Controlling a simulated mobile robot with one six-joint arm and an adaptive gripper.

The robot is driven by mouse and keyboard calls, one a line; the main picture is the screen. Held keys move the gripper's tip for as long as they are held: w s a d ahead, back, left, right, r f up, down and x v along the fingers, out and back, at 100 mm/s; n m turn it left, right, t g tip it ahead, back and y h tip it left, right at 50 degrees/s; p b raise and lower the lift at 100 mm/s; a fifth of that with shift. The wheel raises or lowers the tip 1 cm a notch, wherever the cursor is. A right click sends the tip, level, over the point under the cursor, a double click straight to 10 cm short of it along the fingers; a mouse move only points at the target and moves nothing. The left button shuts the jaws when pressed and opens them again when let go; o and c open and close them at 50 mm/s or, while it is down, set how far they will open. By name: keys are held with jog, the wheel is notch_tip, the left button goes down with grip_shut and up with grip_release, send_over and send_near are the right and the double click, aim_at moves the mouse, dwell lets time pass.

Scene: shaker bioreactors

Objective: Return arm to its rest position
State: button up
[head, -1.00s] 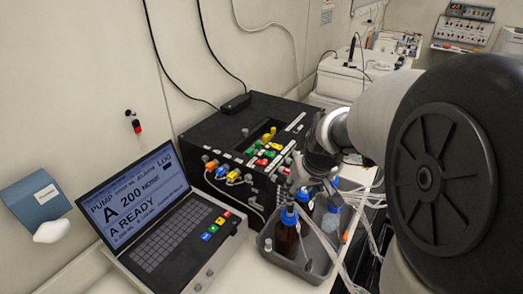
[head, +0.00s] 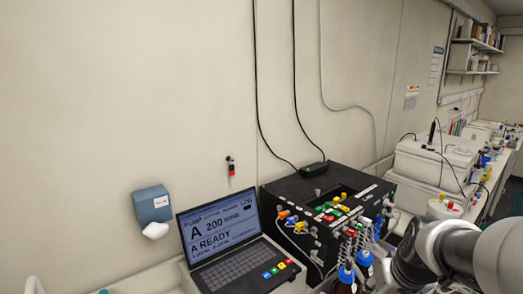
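My arm (head: 455,250) shows at the lower right of the head view. Its dark wrist end points left, toward the blue-capped bottles (head: 347,274) beside the black pump unit. My gripper is not visible; it is hidden or below the frame edge. The black pump unit (head: 290,190) stands on the bench with coloured fittings on its top. A laptop-like controller (head: 235,252) stands to its left, with its screen reading "A READY".
A tissue dispenser (head: 152,205) hangs on the wall at left. White box-shaped units (head: 435,162) stand on the bench at the right. A black adapter (head: 314,168) with cables sits on the pump unit's back edge.

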jog(key=s+a+f+b, duration=0.3)
jog(key=s+a+b, duration=0.2)
jog(key=s, duration=0.3)
jog(key=s+a+f+n+b, duration=0.1)
jog(key=s+a+f+b, duration=0.2)
jog(key=s+a+b, duration=0.2)
jog(key=s+a, duration=0.2)
jog(key=s, duration=0.2)
jog(key=shift+s+f, duration=0.2)
jog(key=shift+f, duration=0.05)
